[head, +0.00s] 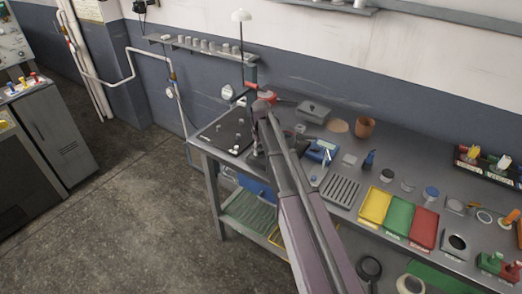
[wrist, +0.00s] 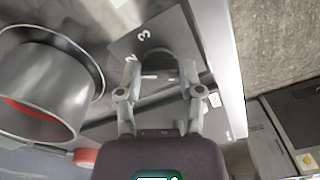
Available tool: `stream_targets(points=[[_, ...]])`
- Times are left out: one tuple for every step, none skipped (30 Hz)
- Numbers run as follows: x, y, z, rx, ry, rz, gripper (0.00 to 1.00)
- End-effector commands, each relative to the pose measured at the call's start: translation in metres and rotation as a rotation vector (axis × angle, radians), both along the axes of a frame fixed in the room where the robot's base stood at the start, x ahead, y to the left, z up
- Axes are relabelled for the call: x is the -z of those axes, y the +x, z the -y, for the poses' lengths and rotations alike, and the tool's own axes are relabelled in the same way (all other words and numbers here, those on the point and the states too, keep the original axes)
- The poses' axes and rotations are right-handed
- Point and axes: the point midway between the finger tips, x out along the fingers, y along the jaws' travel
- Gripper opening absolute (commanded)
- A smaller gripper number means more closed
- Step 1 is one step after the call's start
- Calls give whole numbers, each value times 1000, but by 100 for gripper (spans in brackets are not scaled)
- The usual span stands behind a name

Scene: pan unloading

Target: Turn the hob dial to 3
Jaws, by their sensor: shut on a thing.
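The hob dial (wrist: 156,64) is a dark round knob in the wrist view, on a grey plate printed with white numerals 2 and 3 (wrist: 143,35). My gripper (wrist: 159,74) is shut on the dial, one finger at each side. A short pale mark shows near the dial, but I cannot tell which number it points at. In the head view my arm reaches over the left end of the bench (head: 330,185), and it hides the dial and most of my gripper.
A grey pan with a red inside (wrist: 40,95) is close to the left of my gripper in the wrist view. A dark board with small pieces (head: 222,131) is at the bench's left end. Yellow, green and red trays (head: 375,206) stand to the right. Open floor lies left.

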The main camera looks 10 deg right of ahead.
Motion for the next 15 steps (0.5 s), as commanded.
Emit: stream_targets(points=[[0,-1,-1,44,1,-3,1],[0,-1,-1,72,1,-3,1],[0,-1,-1,111,1,-3,1],[0,-1,-1,139,1,-3,1],[0,-1,-1,167,1,-3,1],[0,-1,-1,206,1,-3,1],[0,-1,-1,234,1,-3,1],[0,-1,-1,262,1,-3,1],[0,-1,-1,301,1,-3,1],[0,-1,-1,329,1,-3,1],[0,-1,-1,357,1,-3,1],[0,-1,-1,396,1,-3,1],[0,-1,-1,424,1,-3,1],[0,-1,-1,452,1,-3,1],[0,-1,-1,491,1,-3,1]])
